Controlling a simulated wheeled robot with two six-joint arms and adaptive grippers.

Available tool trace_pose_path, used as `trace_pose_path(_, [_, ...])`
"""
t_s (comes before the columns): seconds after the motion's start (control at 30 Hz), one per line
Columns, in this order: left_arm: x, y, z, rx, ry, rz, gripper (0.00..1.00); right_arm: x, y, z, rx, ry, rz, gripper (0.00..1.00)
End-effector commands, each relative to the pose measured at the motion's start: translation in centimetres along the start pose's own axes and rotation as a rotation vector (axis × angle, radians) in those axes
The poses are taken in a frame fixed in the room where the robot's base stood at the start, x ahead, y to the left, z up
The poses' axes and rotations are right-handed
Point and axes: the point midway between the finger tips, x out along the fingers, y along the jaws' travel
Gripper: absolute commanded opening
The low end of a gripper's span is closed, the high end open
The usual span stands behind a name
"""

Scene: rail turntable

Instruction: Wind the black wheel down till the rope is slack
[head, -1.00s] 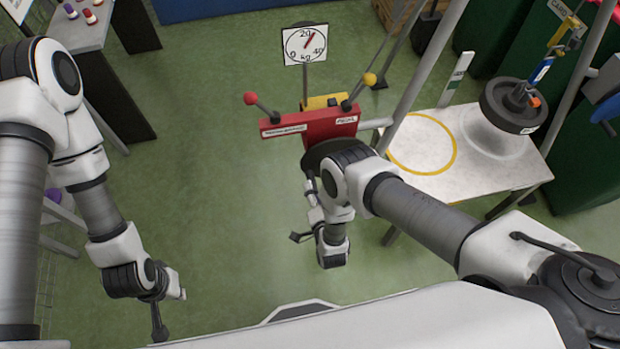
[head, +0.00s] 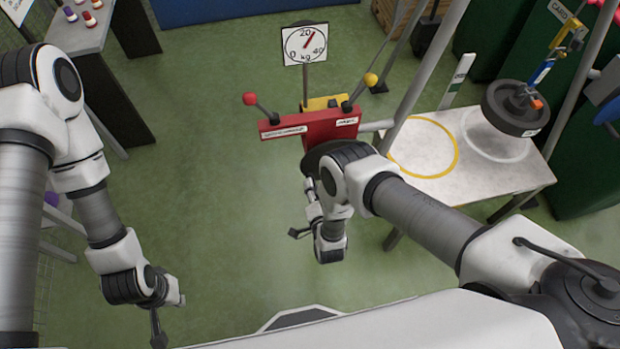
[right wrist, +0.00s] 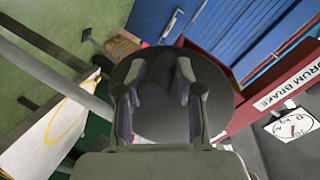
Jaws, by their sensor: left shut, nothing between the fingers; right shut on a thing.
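The black wheel (right wrist: 228,95) is a dark disc beside the red drum-brake housing (head: 320,128). In the head view my right arm hides most of it. In the right wrist view my right gripper (right wrist: 160,75) is shut in front of the disc; the exact part it grips is hidden. A black round weight (head: 508,118) hangs over the white table (head: 425,185), below a blue link (head: 541,72) and a yellow hook (head: 568,33). A white ring shows under it. Rope slack cannot be made out. My left gripper (head: 158,332) is shut and empty at lower left.
The dial gauge (head: 305,43) has its red needle just past 20. A red-knobbed lever (head: 250,99) and a yellow-knobbed lever (head: 370,80) rise from the housing. A yellow ring marks the table's left part. Green floor between my arms is clear.

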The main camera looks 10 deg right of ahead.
Motion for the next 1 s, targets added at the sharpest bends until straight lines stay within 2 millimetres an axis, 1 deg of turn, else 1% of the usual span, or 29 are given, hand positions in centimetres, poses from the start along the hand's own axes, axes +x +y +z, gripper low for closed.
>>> trace_pose_path(0.03, [0.5, 0.0, 0.0, 0.000, 0.000, 0.000, 0.00, 0.0, 0.7, 0.1, -0.020, 0.004, 0.010, 0.00])
trace_pose_path(0.3, [1.6, 0.0, 0.0, 0.000, 0.000, 0.000, 0.00, 0.2, 1.8, 0.0, -0.128, 0.027, 0.028, 0.00])
trace_pose_path(0.47, [1.8, 0.0, 0.0, 0.000, 0.000, 0.000, 0.00, 0.2, 2.0, -0.1, -0.163, 0.035, 0.034, 0.00])
trace_pose_path(0.73, [1.8, 0.0, 0.0, 0.000, 0.000, 0.000, 0.00, 0.1, 2.1, -0.1, -0.166, 0.036, 0.036, 0.00])
trace_pose_path(1.0, [2.9, 0.0, 0.0, 0.000, 0.000, 0.000, 0.00, 0.3, 3.1, -0.3, -0.260, 0.056, 0.047, 0.00])
